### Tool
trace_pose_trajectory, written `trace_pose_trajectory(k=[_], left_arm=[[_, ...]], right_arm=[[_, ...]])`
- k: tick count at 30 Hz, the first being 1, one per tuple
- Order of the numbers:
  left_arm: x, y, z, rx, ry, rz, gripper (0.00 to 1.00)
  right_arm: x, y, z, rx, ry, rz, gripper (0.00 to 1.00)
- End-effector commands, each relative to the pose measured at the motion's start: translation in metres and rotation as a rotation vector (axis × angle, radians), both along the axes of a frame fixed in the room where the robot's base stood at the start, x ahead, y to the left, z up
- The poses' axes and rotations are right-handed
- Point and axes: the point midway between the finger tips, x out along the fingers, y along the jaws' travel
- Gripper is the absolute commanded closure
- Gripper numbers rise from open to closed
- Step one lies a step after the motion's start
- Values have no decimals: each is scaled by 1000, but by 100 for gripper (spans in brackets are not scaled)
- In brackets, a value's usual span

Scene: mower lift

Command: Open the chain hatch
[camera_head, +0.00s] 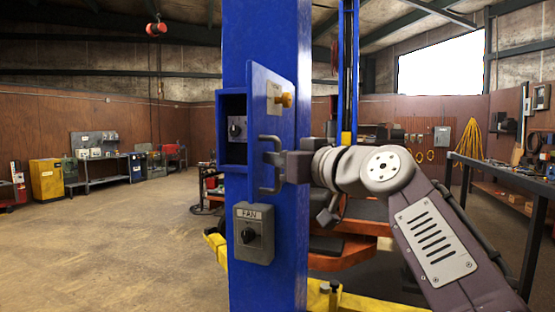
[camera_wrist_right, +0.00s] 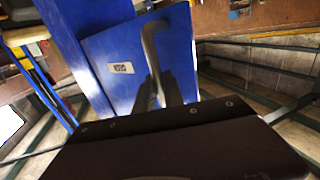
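The chain hatch is a blue door (camera_head: 265,125) on the blue lift column (camera_head: 270,35). It stands swung out, so the recess (camera_head: 236,150) beside it shows, with a dark rotary switch (camera_head: 237,128) inside. The right wrist view shows a blue panel with a label (camera_wrist_right: 121,68) behind the fingers. My left gripper is not in view.
A grey FAN switch box (camera_head: 253,233) is on the column below the recess. An orange and yellow lift frame (camera_head: 340,252) stands behind the column. A workbench (camera_head: 500,175) is at the right. The floor at the left is clear.

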Motion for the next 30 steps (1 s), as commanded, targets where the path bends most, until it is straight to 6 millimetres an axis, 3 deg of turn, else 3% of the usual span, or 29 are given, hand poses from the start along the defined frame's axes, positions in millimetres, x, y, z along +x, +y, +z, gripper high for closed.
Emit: trace_pose_trajectory(k=[1,2,12,24,30], left_arm=[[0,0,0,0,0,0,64],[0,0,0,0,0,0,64],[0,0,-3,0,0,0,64],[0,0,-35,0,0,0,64],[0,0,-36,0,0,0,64]], right_arm=[[0,-1,1,3,-3,-2,74],[0,0,1,3,-2,-2,66],[-3,-2,-1,0,-2,-1,66],[-65,-47,-2,2,-2,-4,66],[-74,-52,0,2,-1,-1,66]])
